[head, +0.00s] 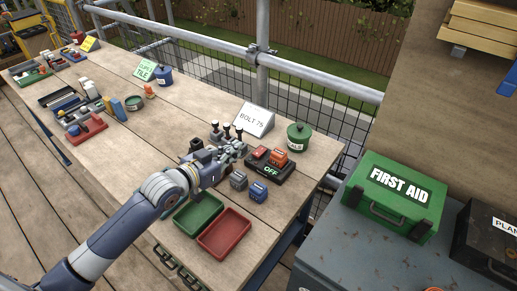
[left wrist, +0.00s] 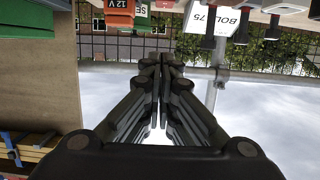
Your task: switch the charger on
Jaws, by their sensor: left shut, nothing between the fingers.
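The charger (head: 270,170) is a dark block on the wooden bench, with the word OFF in light letters on its front. A red battery (head: 260,152) and an orange battery (head: 279,157) sit on its top. The orange battery, marked 12 V, also shows upside down at the top of the left wrist view (left wrist: 119,8). My left gripper (head: 240,148) is shut and empty, just left of the charger and apart from it. Its closed fingers (left wrist: 161,64) fill the middle of the left wrist view. No switch can be made out clearly. My right gripper is out of view.
Black-topped tools (head: 226,130) stand close behind my left gripper. A BOLT 75 sign (head: 254,119) and a green pot (head: 299,136) are farther back.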

